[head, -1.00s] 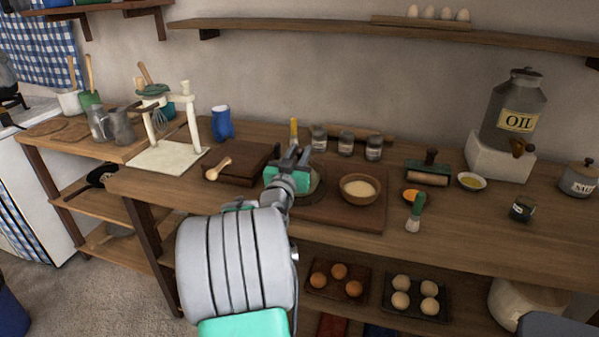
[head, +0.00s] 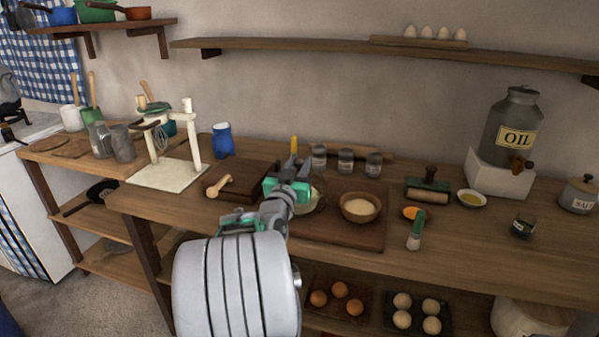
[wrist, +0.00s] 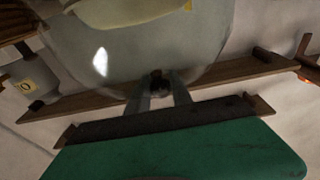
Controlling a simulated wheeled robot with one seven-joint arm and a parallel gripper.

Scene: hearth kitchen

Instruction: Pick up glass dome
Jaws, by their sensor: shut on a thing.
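The glass dome (wrist: 100,62) is clear and fills the upper middle of the wrist view, with a bright highlight on it. Its small dark knob (wrist: 157,84) sits between the two fingers of my gripper (wrist: 159,97), which is shut on it. A pale shape shows through the glass at the top of that view. In the head view my gripper (head: 297,168) is over the left part of a dark wooden board (head: 345,236). The dome (head: 317,201) is mostly hidden behind my gripper there, and I cannot tell whether it touches the board.
A wooden bowl (head: 360,208) stands close to the right on the board. Several jars (head: 345,161) stand behind. A dark block (head: 240,182) with a wooden tool lies left. The counter's front right is fairly clear.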

